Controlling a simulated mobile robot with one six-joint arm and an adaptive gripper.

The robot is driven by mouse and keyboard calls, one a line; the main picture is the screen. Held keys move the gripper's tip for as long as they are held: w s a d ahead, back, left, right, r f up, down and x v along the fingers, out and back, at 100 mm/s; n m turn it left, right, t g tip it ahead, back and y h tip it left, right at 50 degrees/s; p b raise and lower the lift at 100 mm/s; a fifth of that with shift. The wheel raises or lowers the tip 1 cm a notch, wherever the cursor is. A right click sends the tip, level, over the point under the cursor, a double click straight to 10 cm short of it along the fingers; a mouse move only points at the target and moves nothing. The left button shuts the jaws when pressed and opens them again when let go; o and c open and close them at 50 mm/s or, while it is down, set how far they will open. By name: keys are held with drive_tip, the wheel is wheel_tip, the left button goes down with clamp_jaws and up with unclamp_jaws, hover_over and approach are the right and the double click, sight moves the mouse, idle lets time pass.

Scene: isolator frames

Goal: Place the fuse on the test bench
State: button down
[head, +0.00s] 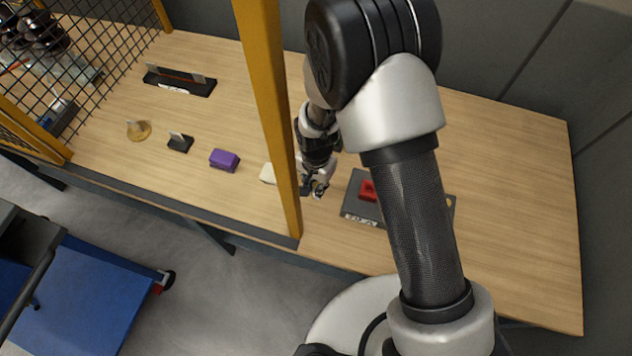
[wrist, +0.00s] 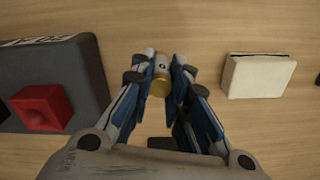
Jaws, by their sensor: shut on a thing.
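My gripper (wrist: 162,72) is shut on the fuse, a small pale cylinder with a brass-coloured end cap (wrist: 160,85), seen between the fingertips in the wrist view. In the head view my gripper (head: 316,188) is low over the wooden bench (head: 510,200), just right of the yellow post; the fuse is too small to make out there. I cannot tell whether the fuse touches the wood. A dark grey board (head: 352,205) with a red block (head: 367,190) lies right of my gripper; in the wrist view the board (wrist: 75,65) is at left, apart from the fingers.
A yellow post (head: 272,110) of a mesh frame (head: 90,40) rises left of my gripper. A cream block (wrist: 258,78) lies close by. Further left are a purple block (head: 224,160), a small black stand (head: 180,143) and a black rack (head: 180,82). The bench's right end is clear.

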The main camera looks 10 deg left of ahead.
sight(316, 184)
drive_tip(key=shift+r, duration=0.1)
drive_tip(key=c, duration=1.6)
unclamp_jaws()
drive_tip(key=shift+o, duration=0.2)
wheel_tip(316, 184, up, 12)
drive_tip(key=p, duration=0.4)
